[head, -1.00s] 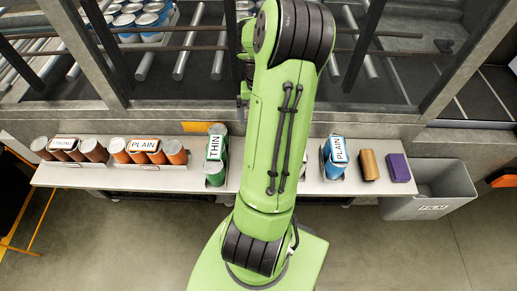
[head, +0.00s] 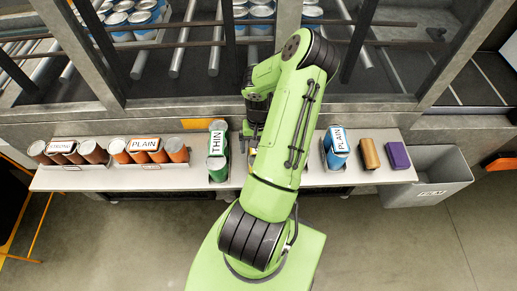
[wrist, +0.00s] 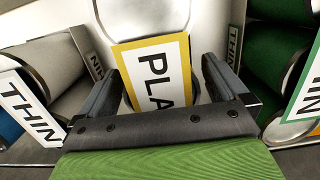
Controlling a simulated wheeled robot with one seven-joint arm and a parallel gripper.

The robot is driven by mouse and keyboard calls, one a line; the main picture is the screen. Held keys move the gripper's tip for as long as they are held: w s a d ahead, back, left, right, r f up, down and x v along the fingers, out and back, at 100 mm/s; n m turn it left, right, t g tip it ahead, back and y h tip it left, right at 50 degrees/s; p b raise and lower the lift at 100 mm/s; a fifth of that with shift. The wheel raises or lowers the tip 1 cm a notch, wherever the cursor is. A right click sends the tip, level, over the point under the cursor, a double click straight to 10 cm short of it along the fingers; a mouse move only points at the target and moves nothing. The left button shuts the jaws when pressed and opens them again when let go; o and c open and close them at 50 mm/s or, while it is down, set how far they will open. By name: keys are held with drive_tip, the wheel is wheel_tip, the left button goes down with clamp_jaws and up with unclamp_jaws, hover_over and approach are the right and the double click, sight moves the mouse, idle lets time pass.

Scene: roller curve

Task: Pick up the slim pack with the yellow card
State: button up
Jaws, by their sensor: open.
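In the wrist view a yellow-edged card (wrist: 152,78) with the letters PLA showing lies on a pack of pale cans (wrist: 150,18). My gripper (wrist: 168,62) is open, with one finger on each side of this card. I cannot tell whether the fingers touch the pack. The lower part of the card is hidden behind the gripper body. In the head view my gripper (head: 252,130) is over the shelf, just right of the green THIN pack (head: 218,150). My arm hides most of the spot beneath it there.
In the wrist view a grey pack (wrist: 45,65) with a THIN card is close on the left, and green cans (wrist: 275,50) are close on the right.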

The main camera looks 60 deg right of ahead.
drive_tip(key=shift+a, duration=0.1)
drive_tip(key=shift+c, duration=0.5)
drive_tip(key=shift+w, duration=0.1)
drive_tip(key=c, duration=1.8)
drive_tip(key=shift+o, duration=0.2)
drive_tip(key=shift+r, duration=0.1)
